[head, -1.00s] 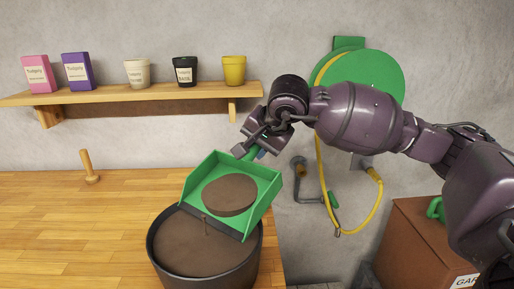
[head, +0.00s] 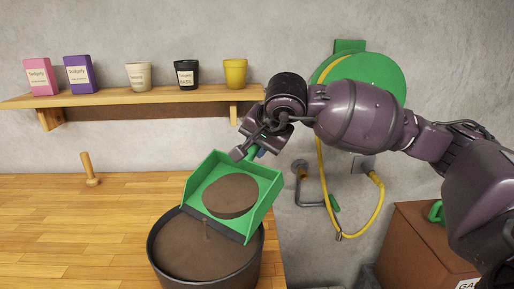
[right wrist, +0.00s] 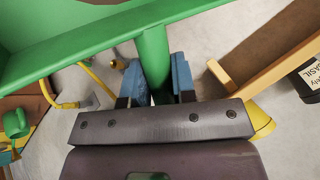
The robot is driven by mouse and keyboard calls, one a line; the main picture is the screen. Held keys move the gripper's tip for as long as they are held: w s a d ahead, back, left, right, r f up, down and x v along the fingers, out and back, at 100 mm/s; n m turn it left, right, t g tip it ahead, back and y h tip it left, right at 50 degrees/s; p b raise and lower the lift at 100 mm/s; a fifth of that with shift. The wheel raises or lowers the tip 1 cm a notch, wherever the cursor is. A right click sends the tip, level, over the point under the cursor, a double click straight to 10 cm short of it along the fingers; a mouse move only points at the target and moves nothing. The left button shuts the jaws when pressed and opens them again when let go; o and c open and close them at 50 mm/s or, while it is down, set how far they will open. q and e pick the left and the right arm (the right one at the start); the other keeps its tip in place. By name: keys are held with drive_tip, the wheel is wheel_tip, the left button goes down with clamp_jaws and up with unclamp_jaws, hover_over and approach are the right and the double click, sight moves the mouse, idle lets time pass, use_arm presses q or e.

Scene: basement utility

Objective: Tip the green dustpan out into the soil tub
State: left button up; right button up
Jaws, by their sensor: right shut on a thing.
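The green dustpan (head: 265,187) is held above the soil tub (head: 256,272), tilted with its open front edge down toward the tub. A round brown mound of soil (head: 229,196) lies in the pan, and a thin brown trickle shows below its lip. The tub holds brown soil up near its rim. My right gripper (head: 255,147) is shut on the dustpan's handle; in the right wrist view the blue finger pads (right wrist: 157,78) sit on both sides of the green handle (right wrist: 154,60). My left gripper is not in view.
The tub stands at the front right of the wooden bench (head: 70,225). A wooden dibber (head: 89,170) stands at the bench's left. A wall shelf (head: 140,95) carries boxes and pots. A green hose reel (head: 375,75) with yellow hose hangs right, above a brown box (head: 410,240).

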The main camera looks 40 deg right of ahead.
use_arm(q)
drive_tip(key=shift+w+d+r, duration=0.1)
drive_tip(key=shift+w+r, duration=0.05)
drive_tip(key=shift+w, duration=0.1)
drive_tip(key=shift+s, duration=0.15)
use_arm(e)
drive_tip(key=shift+r, duration=0.1)
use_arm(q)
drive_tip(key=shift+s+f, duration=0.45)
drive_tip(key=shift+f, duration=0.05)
use_arm(e)
drive_tip(key=shift+s+a+r, duration=0.1)
drive_tip(key=shift+a+r, duration=0.1)
drive_tip(key=shift+r, duration=0.05)
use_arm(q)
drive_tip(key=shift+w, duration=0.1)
use_arm(e)
drive_tip(key=shift+a+r+h, duration=0.1)
drive_tip(key=shift+r+h, duration=0.1)
drive_tip(key=shift+h, duration=0.1)
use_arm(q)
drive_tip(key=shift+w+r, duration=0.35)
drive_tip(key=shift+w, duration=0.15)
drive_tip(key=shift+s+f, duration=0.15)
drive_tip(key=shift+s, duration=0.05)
use_arm(e)
drive_tip(key=shift+a+r+t, duration=0.1)
drive_tip(key=shift+r+t, duration=0.1)
drive_tip(key=shift+t, duration=0.1)
